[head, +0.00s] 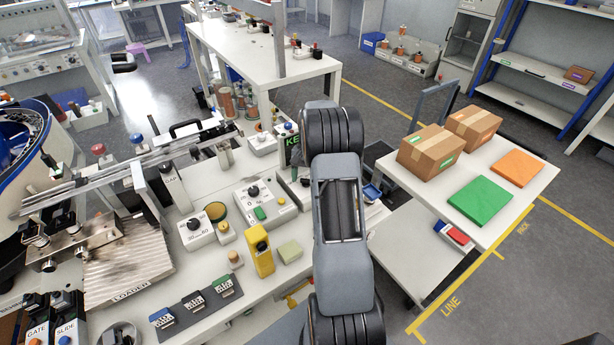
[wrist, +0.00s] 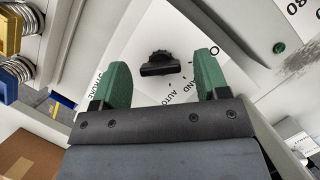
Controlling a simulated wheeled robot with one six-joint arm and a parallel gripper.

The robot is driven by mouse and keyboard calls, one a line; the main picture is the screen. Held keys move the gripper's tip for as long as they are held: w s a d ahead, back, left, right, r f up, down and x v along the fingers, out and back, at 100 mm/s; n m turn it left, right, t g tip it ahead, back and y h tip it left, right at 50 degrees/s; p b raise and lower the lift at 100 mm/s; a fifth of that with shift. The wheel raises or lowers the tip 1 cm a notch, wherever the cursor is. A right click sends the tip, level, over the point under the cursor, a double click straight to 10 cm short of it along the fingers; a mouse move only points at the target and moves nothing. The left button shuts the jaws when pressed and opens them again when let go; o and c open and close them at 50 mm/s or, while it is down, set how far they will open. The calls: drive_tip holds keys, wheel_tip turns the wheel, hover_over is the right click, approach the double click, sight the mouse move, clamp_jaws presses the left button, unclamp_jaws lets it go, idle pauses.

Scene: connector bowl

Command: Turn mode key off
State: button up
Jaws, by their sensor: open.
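The mode key appears in the wrist view as a black knob (wrist: 160,64) on a white panel (wrist: 150,25). The words HAND, AUTO and STROKE are printed around it. My gripper (wrist: 162,58) is open, with one green finger on each side of the knob. There is a clear gap between the knob and each finger, and the knob appears farther from the camera than the fingers. I cannot tell which label the knob points to. In the head view my arm covers part of the bench, and I cannot make out this knob there.
A side table (head: 528,192) with cartons stands right. A green button (wrist: 279,47) shows in the wrist view.

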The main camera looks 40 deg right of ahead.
drive_tip(key=v, duration=1.3)
drive_tip(key=shift+d+r, duration=0.2)
drive_tip(key=shift+r, duration=0.1)
drive_tip(key=shift+w, duration=0.15)
